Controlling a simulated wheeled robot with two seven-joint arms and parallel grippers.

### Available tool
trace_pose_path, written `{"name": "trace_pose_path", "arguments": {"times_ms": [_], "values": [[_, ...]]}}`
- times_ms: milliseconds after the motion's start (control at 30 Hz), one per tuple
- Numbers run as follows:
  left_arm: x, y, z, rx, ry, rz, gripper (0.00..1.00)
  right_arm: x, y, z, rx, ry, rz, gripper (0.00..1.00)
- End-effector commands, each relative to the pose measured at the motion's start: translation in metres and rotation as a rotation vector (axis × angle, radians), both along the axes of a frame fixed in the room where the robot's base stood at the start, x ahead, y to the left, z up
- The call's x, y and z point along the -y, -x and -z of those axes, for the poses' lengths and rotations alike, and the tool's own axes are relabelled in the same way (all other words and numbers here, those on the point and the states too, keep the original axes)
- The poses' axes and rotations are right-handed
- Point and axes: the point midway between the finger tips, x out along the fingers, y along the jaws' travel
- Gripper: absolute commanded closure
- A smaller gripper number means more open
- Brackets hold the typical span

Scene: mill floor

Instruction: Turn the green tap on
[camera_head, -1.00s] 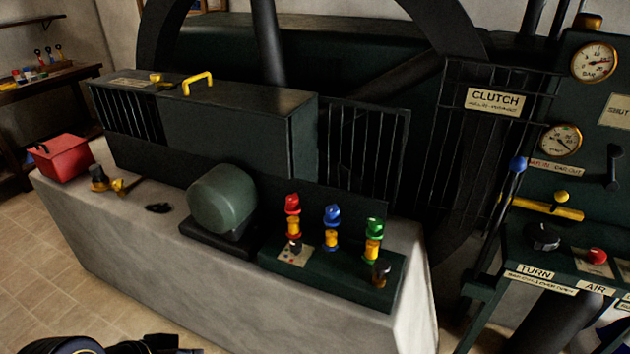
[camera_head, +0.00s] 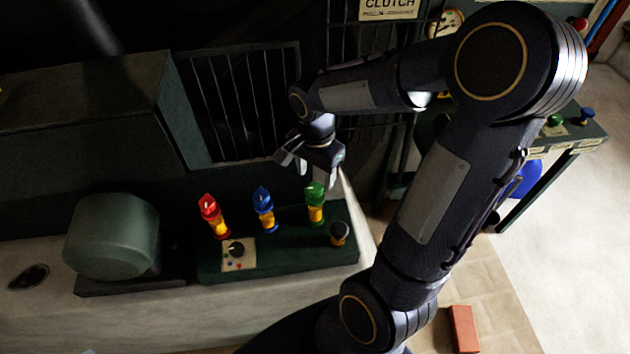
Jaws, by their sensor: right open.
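The green tap (camera_head: 315,191) tops a yellow-bodied fitting at the right of a row of three on a dark green block. The blue tap (camera_head: 263,197) is in the middle and the red tap (camera_head: 208,205) at the left. My right gripper (camera_head: 307,172) is open and empty, with its fingers pointing down just above and behind the green tap. One finger overlaps the tap's top edge in the picture; I cannot tell whether they touch. My left gripper is not in view.
The dark green block (camera_head: 285,258) also bears a selector plate (camera_head: 240,256) and a black knob (camera_head: 339,232). A rounded green housing (camera_head: 110,236) stands to the left. A barred guard (camera_head: 238,105) rises behind. A red brick (camera_head: 463,330) lies on the floor.

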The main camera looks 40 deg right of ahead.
Motion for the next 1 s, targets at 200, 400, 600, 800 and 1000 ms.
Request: {"name": "trace_pose_path", "arguments": {"times_ms": [200,400,600,800,1000], "values": [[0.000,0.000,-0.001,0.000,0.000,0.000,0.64,0.000,0.001,0.033,-0.003,-0.001,0.000,0.44],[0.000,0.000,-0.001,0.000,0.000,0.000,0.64,0.000,0.000,0.043,0.000,-0.001,-0.002,0.44],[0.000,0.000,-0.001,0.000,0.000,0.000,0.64,0.000,0.000,0.044,0.001,-0.001,-0.002,0.44],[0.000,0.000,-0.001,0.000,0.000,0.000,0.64,0.000,0.000,0.043,0.001,-0.001,-0.002,0.68],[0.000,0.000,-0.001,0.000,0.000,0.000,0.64,-0.001,0.000,0.043,0.001,-0.001,-0.002,0.89]]}}
